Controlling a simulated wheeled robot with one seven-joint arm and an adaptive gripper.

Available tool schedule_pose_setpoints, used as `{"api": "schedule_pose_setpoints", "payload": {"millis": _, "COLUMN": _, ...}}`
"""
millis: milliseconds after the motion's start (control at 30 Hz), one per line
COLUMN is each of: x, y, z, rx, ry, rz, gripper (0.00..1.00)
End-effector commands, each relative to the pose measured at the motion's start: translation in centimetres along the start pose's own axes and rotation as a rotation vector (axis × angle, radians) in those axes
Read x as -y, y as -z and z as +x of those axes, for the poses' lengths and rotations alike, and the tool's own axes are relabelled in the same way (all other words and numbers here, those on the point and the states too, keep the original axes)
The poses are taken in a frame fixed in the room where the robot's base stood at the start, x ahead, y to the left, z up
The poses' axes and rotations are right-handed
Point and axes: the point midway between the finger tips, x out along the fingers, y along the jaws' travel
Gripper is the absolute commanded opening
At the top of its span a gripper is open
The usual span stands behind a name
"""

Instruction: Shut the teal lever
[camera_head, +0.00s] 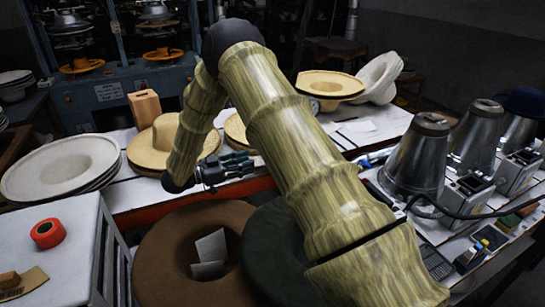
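My gripper (240,168) is in the middle of the view, at the front edge of the white worktable, pointing right from my black wrist. Its dark fingers are small here, and I cannot tell the gap between them. A dark teal-green piece (237,157) shows right at the fingers, against the table edge. I cannot tell whether it is the teal lever or whether the fingers touch it. My patterned arm crosses the view just right of it and hides part of the table there. No other teal lever can be made out.
A tan hat (160,146) and a stack of pale hat brims (62,166) lie left of my gripper. Brown (165,265) and dark green (272,245) hats are below it. Metal cones (418,155) crowd the right.

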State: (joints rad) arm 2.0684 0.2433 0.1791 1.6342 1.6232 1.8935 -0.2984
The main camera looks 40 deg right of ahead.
Motion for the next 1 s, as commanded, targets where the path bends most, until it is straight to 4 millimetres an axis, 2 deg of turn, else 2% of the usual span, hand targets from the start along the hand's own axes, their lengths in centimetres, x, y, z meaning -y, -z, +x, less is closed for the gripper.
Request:
{"api": "schedule_pose_setpoints", "payload": {"millis": 167, "x": 0.0, "y": 0.3, "z": 2.0, "rx": -0.001, "ry": -0.001, "rz": -0.001, "gripper": 0.38}}
{"api": "schedule_pose_setpoints", "payload": {"millis": 600, "x": 0.0, "y": 0.3, "z": 8.7, "rx": 0.001, "ry": -0.001, "rz": 0.001, "gripper": 0.38}}
{"api": "schedule_pose_setpoints", "payload": {"millis": 800, "x": 0.1, "y": 0.1, "z": 10.2, "rx": 0.001, "ry": 0.001, "rz": 0.001, "gripper": 0.38}}
{"api": "schedule_pose_setpoints", "payload": {"millis": 1000, "x": 0.1, "y": 0.0, "z": 10.6, "rx": 0.001, "ry": 0.002, "rz": 0.002, "gripper": 0.38}}
